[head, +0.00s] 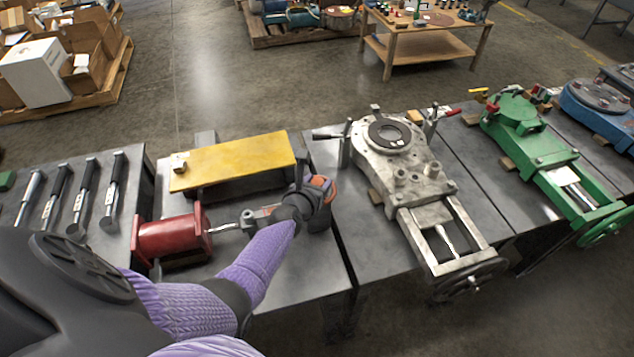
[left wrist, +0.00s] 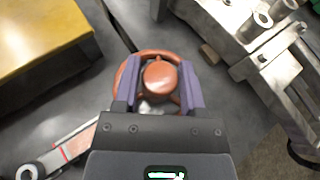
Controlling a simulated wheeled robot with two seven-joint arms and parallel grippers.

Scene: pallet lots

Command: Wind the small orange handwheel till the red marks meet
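The small orange handwheel (left wrist: 159,76) is in the middle of the left wrist view, with a round hub inside a thin rim. In the head view its orange rim (head: 323,184) shows beside my left gripper (head: 312,196), which partly hides it. The two purple fingers of my left gripper (left wrist: 159,75) stand apart, one close on each side of the hub, inside or over the rim. I cannot tell whether they press on it. A metal bar (left wrist: 70,147) at the lower left carries red marking. How the red marks line up is too small to tell. My right gripper is out of view.
A yellow plate (head: 235,160) lies behind my left forearm, and a red cylinder (head: 172,238) stands left of it. A grey metal machine with its own wheel (head: 470,280) is to the right; a green one (head: 540,150) stands beyond. Several hammer-like tools lie on the far-left bench.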

